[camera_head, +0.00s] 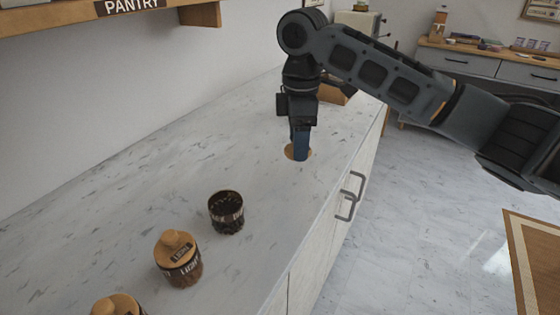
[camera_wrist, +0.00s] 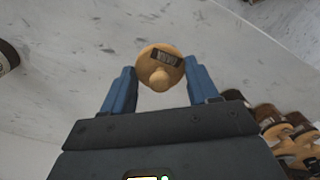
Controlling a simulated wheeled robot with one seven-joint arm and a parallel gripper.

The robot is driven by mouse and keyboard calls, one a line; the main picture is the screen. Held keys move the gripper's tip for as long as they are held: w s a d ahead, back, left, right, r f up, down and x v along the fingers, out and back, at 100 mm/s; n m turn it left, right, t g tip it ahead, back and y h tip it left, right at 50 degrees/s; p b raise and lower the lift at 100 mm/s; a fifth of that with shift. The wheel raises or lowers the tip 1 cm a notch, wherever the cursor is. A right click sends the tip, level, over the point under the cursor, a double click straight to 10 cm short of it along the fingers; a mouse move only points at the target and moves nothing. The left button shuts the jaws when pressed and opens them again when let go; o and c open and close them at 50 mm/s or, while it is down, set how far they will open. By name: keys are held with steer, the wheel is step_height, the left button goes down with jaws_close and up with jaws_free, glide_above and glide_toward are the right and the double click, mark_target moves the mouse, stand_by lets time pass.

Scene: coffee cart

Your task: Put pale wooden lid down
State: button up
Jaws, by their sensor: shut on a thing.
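The pale wooden lid (camera_head: 289,152), a round disc with a knob and a dark label, is at my gripper's fingertips, low over the marble counter. In the wrist view the lid (camera_wrist: 152,54) sits between the two blue fingers. My gripper (camera_head: 299,156) points down and is shut on the lid; the fingers (camera_wrist: 161,82) also show in the wrist view. The fingers hide part of the lid in the head view, and I cannot tell whether it touches the counter. An open glass jar of dark beans (camera_head: 226,213) stands lidless, nearer the camera and apart from my gripper.
A lidded jar labelled LIGHT (camera_head: 179,261) and another wooden lid (camera_head: 118,305) are at the front left. A wooden box (camera_head: 334,91) stands behind my gripper. The counter left of my gripper (camera_head: 140,160) is clear.

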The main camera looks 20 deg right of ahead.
mark_target(276, 174)
steer(key=w+a+f, duration=0.1)
steer(key=a, duration=0.1)
steer(key=w+a+f, duration=0.1)
steer(key=w+f, duration=0.1)
steer(key=shift+a, duration=0.4)
steer(key=shift+f+p, duration=0.35)
steer(key=shift+f, duration=1.55)
steer(key=shift+f, duration=0.15)
steer(key=o, duration=1)
step_height(276, 174, up, 12)
steer(key=shift+r+b, duration=0.2)
steer(key=shift+b, duration=0.25)
